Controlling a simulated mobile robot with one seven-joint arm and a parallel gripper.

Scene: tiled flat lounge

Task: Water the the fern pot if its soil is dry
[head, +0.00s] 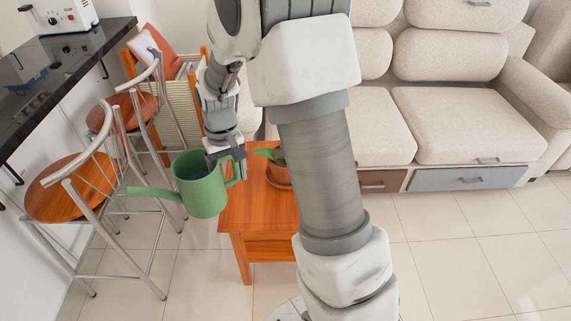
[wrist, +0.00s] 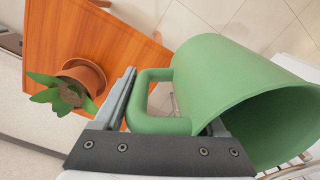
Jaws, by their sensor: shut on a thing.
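My gripper (head: 226,160) is shut on the handle of a green watering can (head: 203,193). The can hangs in the air left of the wooden table, its spout pointing left. Its open top shows a dark bluish inside in the head view. In the wrist view the can (wrist: 225,90) fills the right side, with its handle at my gripper (wrist: 160,118). The fern pot (head: 277,175), terracotta with green leaves, stands on the table, partly hidden by my arm. In the wrist view the pot (wrist: 88,75) shows brown soil (wrist: 70,94); its wetness I cannot tell.
The wooden table (head: 250,215) has a bare near end. Bar stools (head: 70,190) and a dark counter (head: 60,75) with a white appliance (head: 66,14) stand at left. A beige sofa (head: 465,120) is behind at right. The tiled floor (head: 450,250) at front right is clear.

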